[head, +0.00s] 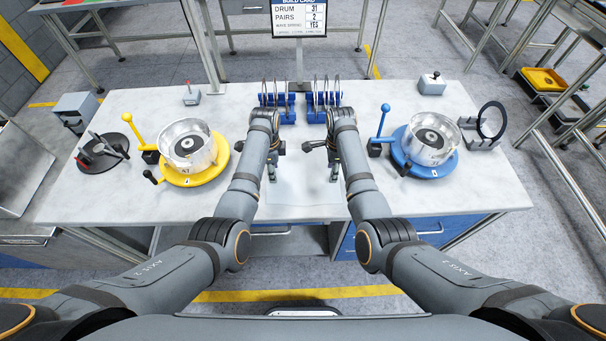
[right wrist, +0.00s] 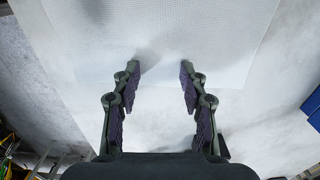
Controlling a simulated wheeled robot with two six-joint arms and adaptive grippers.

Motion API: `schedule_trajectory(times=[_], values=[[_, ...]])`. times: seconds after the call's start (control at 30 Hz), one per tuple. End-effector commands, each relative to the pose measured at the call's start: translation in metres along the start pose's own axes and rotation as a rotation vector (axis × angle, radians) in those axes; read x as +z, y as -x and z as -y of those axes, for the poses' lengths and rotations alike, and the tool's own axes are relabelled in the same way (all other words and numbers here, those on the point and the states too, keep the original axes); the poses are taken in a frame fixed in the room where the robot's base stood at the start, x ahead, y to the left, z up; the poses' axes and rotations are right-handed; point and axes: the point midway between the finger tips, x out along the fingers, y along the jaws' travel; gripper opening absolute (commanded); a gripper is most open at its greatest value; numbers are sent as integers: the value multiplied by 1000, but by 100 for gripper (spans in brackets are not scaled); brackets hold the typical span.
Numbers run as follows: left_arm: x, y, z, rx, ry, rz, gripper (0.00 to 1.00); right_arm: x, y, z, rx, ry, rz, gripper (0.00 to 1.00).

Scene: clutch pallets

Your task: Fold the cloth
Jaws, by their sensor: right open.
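The white cloth (head: 303,196) lies flat on the pale worktop at its front middle, hard to tell from the surface. In the right wrist view the cloth (right wrist: 200,25) fills the top, with a fine weave and straight edges. My right gripper (head: 334,174) points down over the right part of the cloth. In the right wrist view the right gripper (right wrist: 160,72) is open, its fingers apart with nothing between them. My left gripper (head: 272,174) points down over the left part of the cloth; its fingers are too small to judge. Whether either gripper touches the cloth is unclear.
A yellow turntable (head: 195,180) with a metal drum stands left, a blue turntable (head: 425,170) with another drum right. A blue rack (head: 325,103) of rings stands behind my arms. A black round stand (head: 103,152) is far left, a ring holder (head: 481,142) far right.

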Motion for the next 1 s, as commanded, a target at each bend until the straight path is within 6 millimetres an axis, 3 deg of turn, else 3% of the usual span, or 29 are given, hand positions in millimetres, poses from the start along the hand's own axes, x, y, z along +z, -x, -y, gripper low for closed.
schedule_trajectory(times=[0.1, 0.73, 1.0], values=[[0, -1, -1, 2, 0, 0, 44, 0, -2, 0, 0, 0, 0, 43], [0, -4, -2, 5, 0, 1, 1, 0, -4, 0, 0, 0, 0, 0], [0, -5, -2, 7, 0, 1, 0, 0, -4, 0, 0, 0, 0, 0]])
